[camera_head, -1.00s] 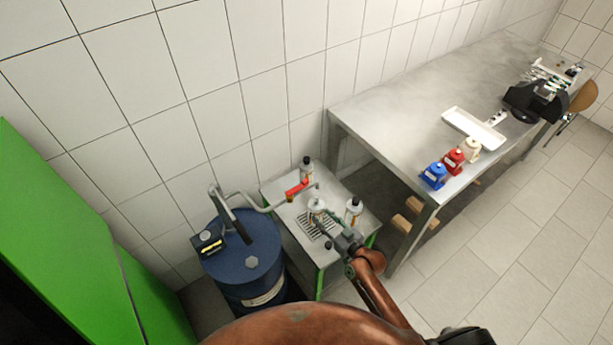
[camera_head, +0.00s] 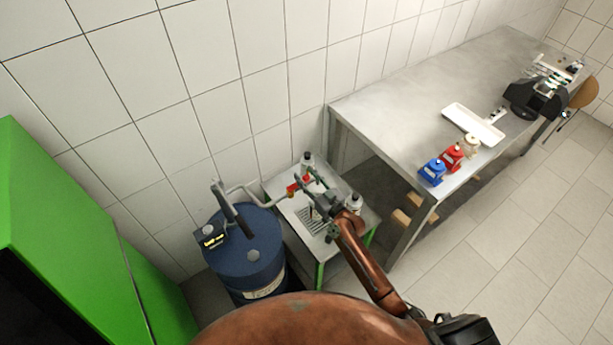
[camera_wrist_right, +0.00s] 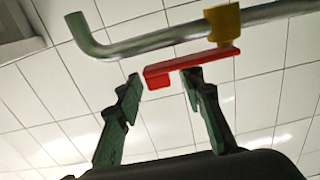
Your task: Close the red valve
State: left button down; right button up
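The red valve handle (camera_head: 293,188) is partly hidden by my right gripper in the head view. In the right wrist view the red handle (camera_wrist_right: 205,64) is a flat lever hanging from a yellow valve body (camera_wrist_right: 223,32) on a bent metal pipe (camera_wrist_right: 165,40). The lever runs roughly along the pipe. My right gripper (camera_head: 304,182) is at the valve above the small table. In the wrist view its fingers (camera_wrist_right: 161,79) stand apart, with the lever's bent free end between the tips; firm contact cannot be told. My left gripper is not in view.
A blue drum (camera_head: 243,257) stands left of the small table (camera_head: 342,236). White bottles stand at its back (camera_head: 307,161) and right side (camera_head: 354,202). A steel bench (camera_head: 400,105) at right carries a white tray (camera_head: 474,124) and small blue and red containers. A green cabinet (camera_head: 60,220) is at left.

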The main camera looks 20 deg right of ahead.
jog(key=shift+c, duration=0.4)
grip_shut()
dwell(0.4)
